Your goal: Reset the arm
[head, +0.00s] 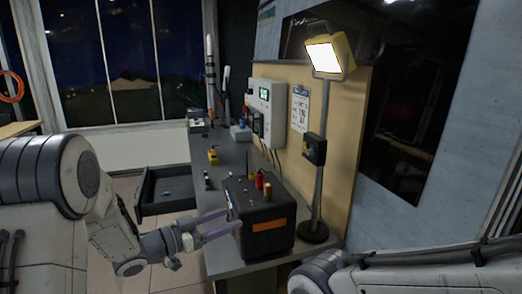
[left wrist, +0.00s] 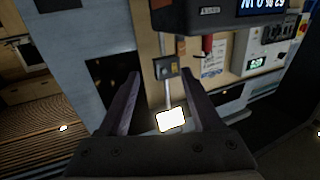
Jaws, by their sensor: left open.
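My left arm comes in from the left in the head view. Its gripper (head: 235,220) is open, with its two pale fingers pointing right at the near left side of a black box (head: 246,235). The head view does not settle whether the fingertips touch the box. In the left wrist view the open fingers (left wrist: 161,76) have nothing between them that I can see held, and the dark box (left wrist: 222,10) shows at the top edge. Part of my right arm lies along the bottom right of the head view; its gripper is out of view.
The box stands on a narrow grey counter (head: 222,262). A lit work lamp (head: 325,56) on a pole stands right behind the box. An open dark drawer (head: 168,207) juts out left of the counter. A wall panel (head: 266,100) hangs behind.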

